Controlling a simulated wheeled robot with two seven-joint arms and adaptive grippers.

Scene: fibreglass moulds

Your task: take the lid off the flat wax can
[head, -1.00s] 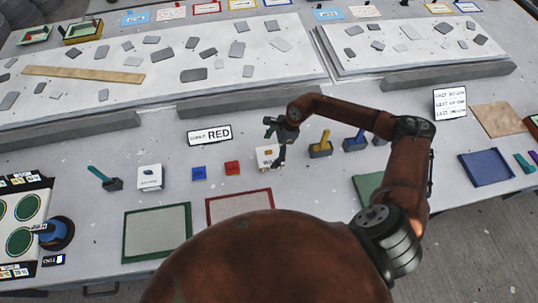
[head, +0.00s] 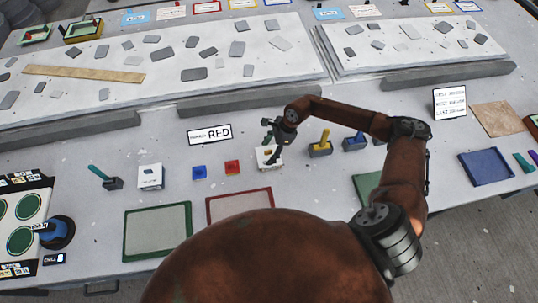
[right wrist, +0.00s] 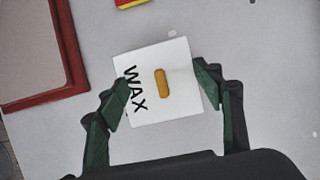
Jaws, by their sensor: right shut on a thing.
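The flat wax can (head: 262,164) stands on the table in front of the RED sign, partly covered by my right gripper (head: 274,157). In the right wrist view its square white lid (right wrist: 182,60) fills the middle, with black WAX lettering and a short orange knob (right wrist: 161,83). My right gripper (right wrist: 164,92) has one green fingertip at each side of the white square and is shut on the lid. The can's body is hidden under the lid in that view, and I cannot tell whether there is a gap between them. My left gripper is out of view.
A red block (head: 232,167) and a blue block (head: 199,172) sit left of the can, then another white can (head: 150,178). A yellow-handled tool (head: 321,146) stands close on the right. A red-framed mat (head: 238,206) lies in front. The RED sign (head: 209,135) stands behind.

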